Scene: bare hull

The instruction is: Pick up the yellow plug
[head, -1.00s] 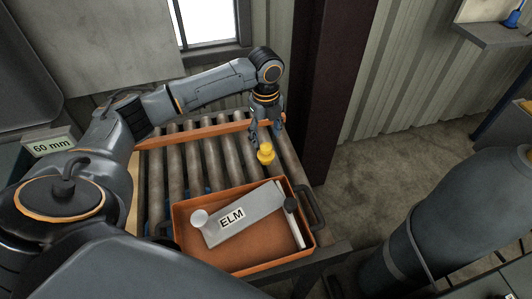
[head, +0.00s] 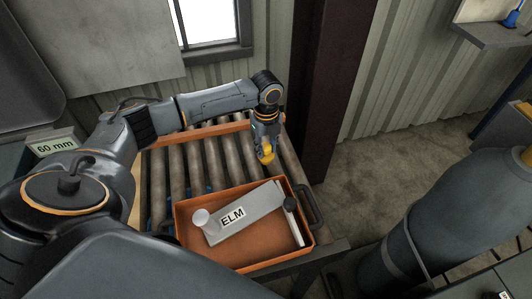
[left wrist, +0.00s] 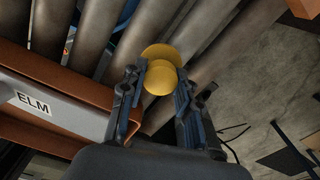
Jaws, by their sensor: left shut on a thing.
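The yellow plug (head: 267,154) is a small round-ended piece at the tips of my left gripper (head: 265,146), over the roller conveyor behind the orange tray. In the left wrist view the yellow plug (left wrist: 160,72) sits between the two fingers of the left gripper (left wrist: 158,88), which are shut on it. A wider yellow disc and a rounder yellow part in front of it show there. Whether the plug touches the rollers cannot be told. My right gripper is not in view.
The orange tray (head: 183,232) holds a grey piece marked ELM (head: 255,208) and stands on the roller conveyor (head: 190,165), near the plug. A dark column (head: 330,90) rises at the conveyor's right. A grey cylinder (head: 440,225) stands at the right, beyond open floor.

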